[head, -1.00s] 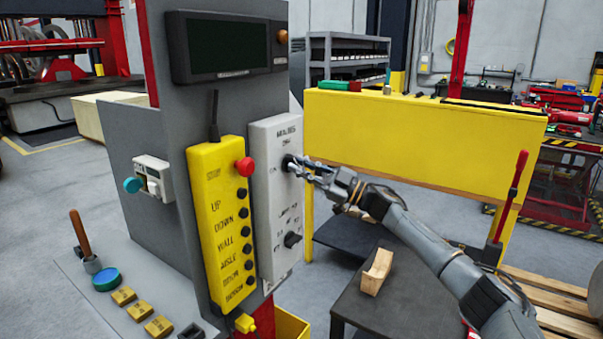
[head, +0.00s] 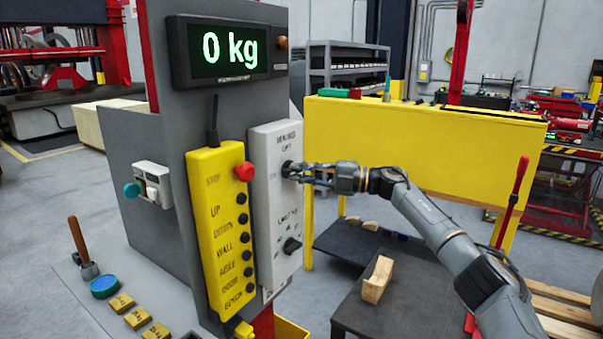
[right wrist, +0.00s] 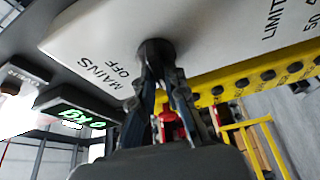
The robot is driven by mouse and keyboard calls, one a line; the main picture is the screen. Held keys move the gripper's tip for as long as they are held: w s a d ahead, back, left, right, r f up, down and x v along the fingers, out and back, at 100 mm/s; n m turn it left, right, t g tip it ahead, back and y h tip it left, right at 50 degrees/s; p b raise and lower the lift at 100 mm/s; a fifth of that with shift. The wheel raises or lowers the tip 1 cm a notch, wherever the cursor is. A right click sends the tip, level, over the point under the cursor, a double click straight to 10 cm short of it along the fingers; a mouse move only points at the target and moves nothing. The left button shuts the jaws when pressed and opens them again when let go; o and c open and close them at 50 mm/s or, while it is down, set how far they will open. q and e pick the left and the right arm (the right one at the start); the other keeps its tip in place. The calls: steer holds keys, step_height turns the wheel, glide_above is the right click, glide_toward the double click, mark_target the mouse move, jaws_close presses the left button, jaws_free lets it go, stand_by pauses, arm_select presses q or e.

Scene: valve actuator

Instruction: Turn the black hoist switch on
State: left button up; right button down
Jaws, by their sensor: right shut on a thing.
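The black hoist switch (head: 288,168) is the upper knob on the grey control box (head: 276,215), under the lettering MAINS OFF. In the right wrist view the round black switch (right wrist: 155,50) sits between my fingertips. My right gripper (head: 296,171) is shut on it, coming in from the right; it also shows in the right wrist view (right wrist: 158,78). The fingers hide part of the knob, so its exact pointing direction is hard to tell. The display (head: 230,47) above is lit and reads 0 kg in green. My left gripper is not in view.
A second black knob (head: 291,245) is lower on the grey box. A yellow pendant (head: 222,230) with a red stop button (head: 244,171) and several black buttons hangs just left. A dark table (head: 390,300) with a wooden block (head: 377,279) stands below my right arm.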

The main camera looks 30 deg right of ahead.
steer(key=shift+n, duration=0.5)
steer(key=shift+f, duration=0.1)
steer(key=c, duration=1.4)
jaws_free()
steer(key=shift+o, duration=0.2)
steer(key=shift+s, duration=0.1)
steer(key=v, duration=1.2)
steer(key=shift+r, duration=0.4)
